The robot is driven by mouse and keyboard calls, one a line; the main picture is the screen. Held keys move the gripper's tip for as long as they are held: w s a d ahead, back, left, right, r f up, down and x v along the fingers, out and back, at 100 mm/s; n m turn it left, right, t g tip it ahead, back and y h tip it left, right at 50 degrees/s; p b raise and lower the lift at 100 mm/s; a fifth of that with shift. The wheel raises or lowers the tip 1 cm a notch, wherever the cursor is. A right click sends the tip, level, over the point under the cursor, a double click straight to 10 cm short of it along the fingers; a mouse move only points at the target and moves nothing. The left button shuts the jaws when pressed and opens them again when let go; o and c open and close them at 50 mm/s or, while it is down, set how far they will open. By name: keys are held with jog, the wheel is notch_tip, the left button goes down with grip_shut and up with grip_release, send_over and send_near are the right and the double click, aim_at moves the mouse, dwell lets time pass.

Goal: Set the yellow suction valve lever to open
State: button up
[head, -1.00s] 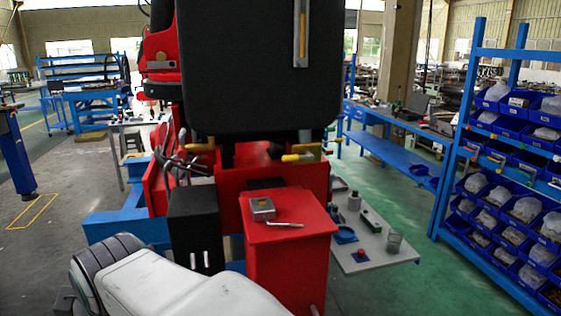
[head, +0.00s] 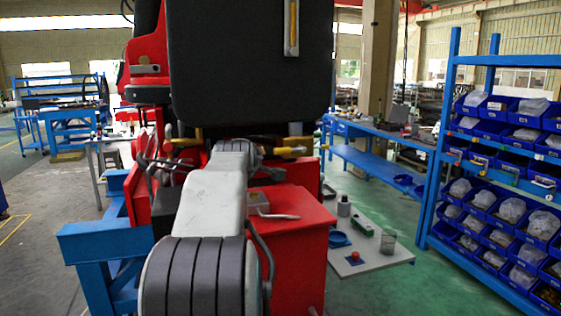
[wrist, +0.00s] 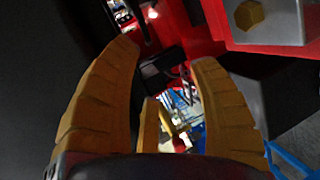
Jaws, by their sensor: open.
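A yellow lever-like handle (head: 290,151) lies roughly level at the back of the red body, right of my arm's end in the head view. A second yellow bar (head: 184,142) shows left of my arm; I cannot tell which is the suction valve lever. In the wrist view my gripper (wrist: 165,52) is open, its ribbed yellow-brown fingers wide apart. A small yellow piece (wrist: 166,122) shows deep between them, with nothing visibly held. In the head view my gripper is hidden behind my arm's end.
A black seat back (head: 250,65) hangs above the work area. A red cabinet (head: 298,225) with a metal handle stands right of my arm. A grey side table (head: 372,262) holds small items. A blue bin rack (head: 455,150) stands at right.

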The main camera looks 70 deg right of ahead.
jog(key=g+h, duration=0.2)
send_near(282, 149)
jog(key=d, duration=0.4)
jog(key=shift+n, duration=0.3)
jog(key=shift+w+f+p+x, duration=0.15)
jog(key=shift+p+x, duration=0.25)
jog(key=shift+x, duration=0.8)
jog(key=shift+w+f+p+x, duration=0.1)
jog(key=shift+p+x, duration=0.35)
jog(key=shift+x, duration=0.7)
jog(key=shift+w+f+p+x, duration=0.15)
jog(key=shift+p+x, duration=0.25)
jog(key=shift+x, duration=0.8)
jog(key=shift+a+r, duration=0.1)
jog(key=shift+a, duration=0.05)
grip_shut()
